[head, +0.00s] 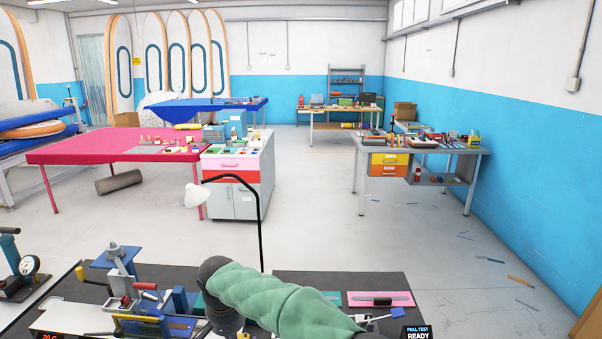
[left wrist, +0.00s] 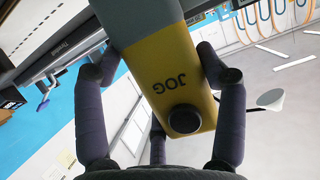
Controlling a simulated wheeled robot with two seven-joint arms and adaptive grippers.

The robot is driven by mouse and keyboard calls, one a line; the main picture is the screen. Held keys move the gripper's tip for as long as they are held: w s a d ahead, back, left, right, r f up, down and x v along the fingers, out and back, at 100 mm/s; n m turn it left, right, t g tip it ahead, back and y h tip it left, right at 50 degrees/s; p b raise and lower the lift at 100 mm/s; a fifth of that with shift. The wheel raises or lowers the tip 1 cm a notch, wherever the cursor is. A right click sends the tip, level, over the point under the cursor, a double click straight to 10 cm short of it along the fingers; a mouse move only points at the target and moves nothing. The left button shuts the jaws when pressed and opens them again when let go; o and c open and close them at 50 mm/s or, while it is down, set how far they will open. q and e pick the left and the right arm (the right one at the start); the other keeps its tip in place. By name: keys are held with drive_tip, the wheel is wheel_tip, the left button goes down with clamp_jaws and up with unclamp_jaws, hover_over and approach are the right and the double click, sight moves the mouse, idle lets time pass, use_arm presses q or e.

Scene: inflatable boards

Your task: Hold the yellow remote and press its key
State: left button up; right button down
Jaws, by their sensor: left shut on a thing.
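The yellow remote (left wrist: 162,62) is in the left wrist view, with a grey upper part and the word JOG on its yellow face. Its round black key (left wrist: 184,119) is near the lower end, facing the camera and uncovered. My left gripper (left wrist: 157,54) is shut on the remote, with dark fingers against its left and right sides. Another finger shows below, partly behind the remote. No finger is on the key. The remote and both grippers cannot be made out in the head view. My right gripper is in neither view.
In the head view a dark workbench (head: 335,281) spans the bottom, with blue clamping fixtures (head: 115,256), a dial gauge (head: 28,265), a pink plate (head: 380,299) and a thin lamp (head: 259,215). A green-sleeved arm of mine crosses it. Open floor lies beyond.

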use_arm(q)
drive_tip(key=shift+f, duration=0.15)
idle(0.8)
drive_tip(key=o, duration=1.3)
drive_tip(key=shift+o, duration=0.4)
